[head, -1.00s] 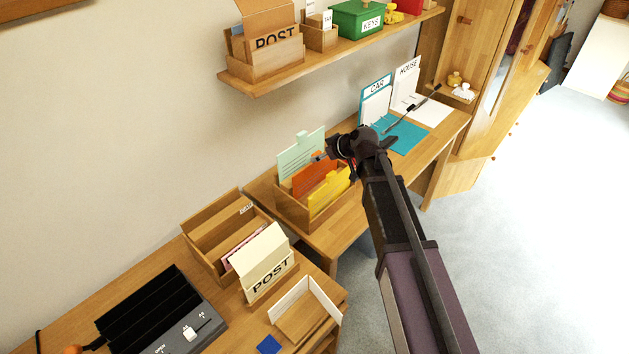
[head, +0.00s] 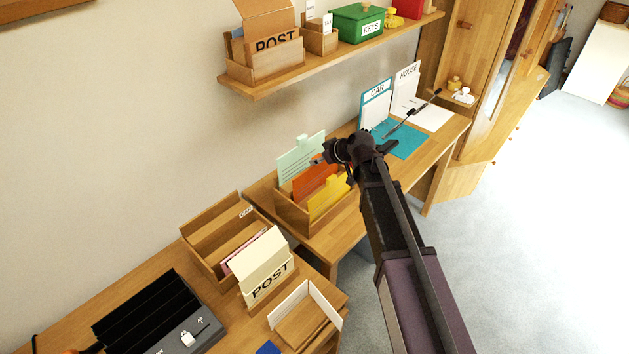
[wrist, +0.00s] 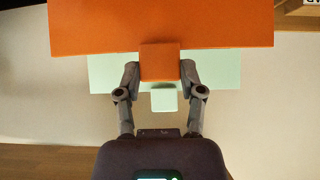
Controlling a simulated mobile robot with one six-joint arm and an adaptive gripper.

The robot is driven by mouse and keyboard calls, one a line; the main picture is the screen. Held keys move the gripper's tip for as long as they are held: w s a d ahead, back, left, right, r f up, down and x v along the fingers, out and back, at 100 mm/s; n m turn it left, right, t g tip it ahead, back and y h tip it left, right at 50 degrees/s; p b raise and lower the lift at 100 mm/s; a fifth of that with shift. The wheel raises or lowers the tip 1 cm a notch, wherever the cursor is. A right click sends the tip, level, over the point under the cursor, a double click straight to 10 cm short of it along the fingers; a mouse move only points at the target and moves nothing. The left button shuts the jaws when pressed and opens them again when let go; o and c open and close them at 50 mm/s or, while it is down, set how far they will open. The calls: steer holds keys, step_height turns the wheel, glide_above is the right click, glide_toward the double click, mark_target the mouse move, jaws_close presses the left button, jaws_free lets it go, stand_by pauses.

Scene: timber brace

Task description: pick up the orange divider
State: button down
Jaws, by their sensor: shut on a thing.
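The orange divider (head: 315,180) stands in a wooden file box (head: 284,214) between a pale green divider (head: 300,157) at the back and a yellow divider (head: 330,195) at the front. In the wrist view the orange divider (wrist: 160,28) spans the top, and its tab (wrist: 160,62) sits between my two fingers. The pale green divider (wrist: 108,74) shows behind it. My gripper (wrist: 160,78) is shut on the orange divider's tab. In the head view my gripper (head: 326,158) is at the box's upper right, and it hides part of the dividers.
A wooden box with a POST card (head: 268,278) stands on the nearer desk. Clipboards marked CAR (head: 375,100) and HOUSE (head: 406,88) stand to the right of the box. A wall shelf (head: 250,87) with boxes is above.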

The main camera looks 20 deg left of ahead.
steer(key=shift+s+r+p, duration=0.15)
steer(key=shift+r+p, duration=1.5)
stand_by(0.4)
